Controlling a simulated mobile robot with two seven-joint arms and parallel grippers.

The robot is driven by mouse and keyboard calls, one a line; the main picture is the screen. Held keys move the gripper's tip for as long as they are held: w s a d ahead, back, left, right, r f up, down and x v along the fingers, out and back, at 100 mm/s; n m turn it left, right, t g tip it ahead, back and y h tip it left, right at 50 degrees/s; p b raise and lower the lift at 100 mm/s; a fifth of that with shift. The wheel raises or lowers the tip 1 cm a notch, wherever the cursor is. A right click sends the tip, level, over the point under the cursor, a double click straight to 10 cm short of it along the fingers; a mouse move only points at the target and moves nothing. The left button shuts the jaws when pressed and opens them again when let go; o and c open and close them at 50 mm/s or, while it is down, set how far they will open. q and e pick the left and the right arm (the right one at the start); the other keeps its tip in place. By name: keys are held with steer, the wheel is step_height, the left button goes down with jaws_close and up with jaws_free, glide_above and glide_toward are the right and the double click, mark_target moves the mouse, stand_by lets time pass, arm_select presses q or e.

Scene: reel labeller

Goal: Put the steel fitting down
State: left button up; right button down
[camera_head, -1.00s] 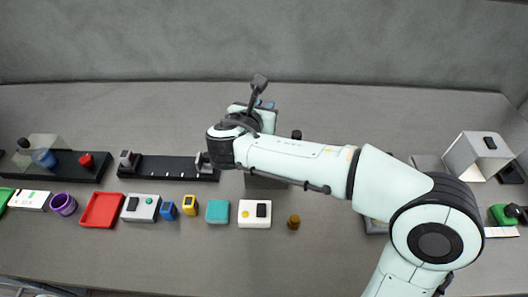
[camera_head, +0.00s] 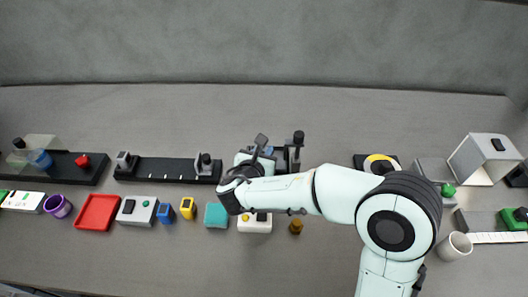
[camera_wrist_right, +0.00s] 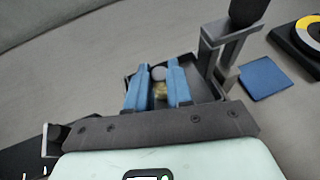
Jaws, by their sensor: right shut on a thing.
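My right gripper (camera_head: 268,152) is over the middle of the table, beside a dark press-like fixture (camera_head: 292,155). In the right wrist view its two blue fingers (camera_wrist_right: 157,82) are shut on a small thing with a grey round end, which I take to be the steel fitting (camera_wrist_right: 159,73). A brass-coloured patch shows between the fingers just below it. A shallow dark tray of the fixture (camera_wrist_right: 202,88) lies behind and around the fingers; I cannot tell whether the fitting touches it. In the head view the fitting is hidden by my arm. My left gripper is not in view.
A post with a black knob (camera_wrist_right: 245,12) rises close to the right of the fingers. A blue square (camera_wrist_right: 265,78) lies beyond it. A long black rail (camera_head: 165,170) lies left, with a red tray (camera_head: 97,213) and several small boxes in front.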

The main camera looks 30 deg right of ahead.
steer(key=shift+f, duration=0.2)
steer(key=c, duration=1)
jaws_free()
steer(key=shift+r, duration=0.1)
steer(key=shift+s+a+r, duration=0.15)
steer(key=shift+r, duration=0.2)
steer(key=v, duration=1.1)
steer(key=shift+s+a+r, duration=0.1)
steer(key=shift+s+a, duration=0.05)
